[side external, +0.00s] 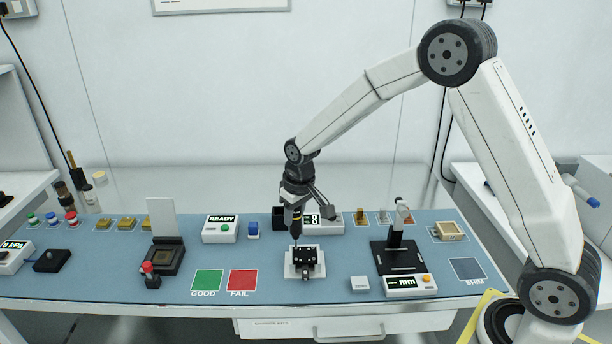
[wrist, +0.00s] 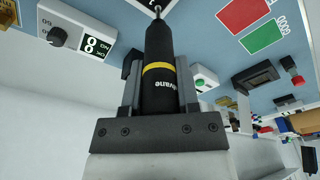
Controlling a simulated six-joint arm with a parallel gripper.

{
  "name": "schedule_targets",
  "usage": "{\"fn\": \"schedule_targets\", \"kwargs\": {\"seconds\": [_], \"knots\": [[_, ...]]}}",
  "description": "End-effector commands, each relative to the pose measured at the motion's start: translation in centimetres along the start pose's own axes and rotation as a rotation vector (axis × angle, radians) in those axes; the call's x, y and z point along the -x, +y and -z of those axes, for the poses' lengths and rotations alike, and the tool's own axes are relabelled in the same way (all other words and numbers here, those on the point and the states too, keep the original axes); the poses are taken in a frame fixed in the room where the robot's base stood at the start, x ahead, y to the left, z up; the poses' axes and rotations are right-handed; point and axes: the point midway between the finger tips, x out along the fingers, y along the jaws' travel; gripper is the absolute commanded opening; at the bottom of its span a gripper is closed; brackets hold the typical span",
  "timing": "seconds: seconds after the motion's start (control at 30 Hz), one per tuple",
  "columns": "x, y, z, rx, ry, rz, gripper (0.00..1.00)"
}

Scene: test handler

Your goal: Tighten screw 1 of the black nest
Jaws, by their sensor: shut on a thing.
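My gripper (side external: 295,203) points down over the bench and is shut on a black screwdriver with a yellow band (side external: 296,222). In the wrist view the fingers of my gripper (wrist: 160,92) clasp the screwdriver's body (wrist: 160,55) from both sides, and its metal tip shows at the top edge. The black nest (side external: 307,264) sits on a white plate (side external: 291,272) below. The screwdriver's thin shaft reaches down to the nest's back left part. I cannot tell whether the tip touches a screw. The nest's screws are too small to make out singly.
A black stand with an upright (side external: 396,258) and an mm display (side external: 410,285) are right of the nest. Green GOOD (side external: 207,281) and red FAIL (side external: 242,281) pads lie left. A READY box (side external: 221,229) stands behind left.

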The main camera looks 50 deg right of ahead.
Motion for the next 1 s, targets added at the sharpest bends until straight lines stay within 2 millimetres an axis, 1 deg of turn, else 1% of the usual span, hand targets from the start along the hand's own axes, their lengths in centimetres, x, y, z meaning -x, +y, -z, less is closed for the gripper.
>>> {"fn": "schedule_targets", "kwargs": {"seconds": [1.0], "knots": [[-0.82,0.0,-0.11,0.0,0.001,0.0,0.0]]}}
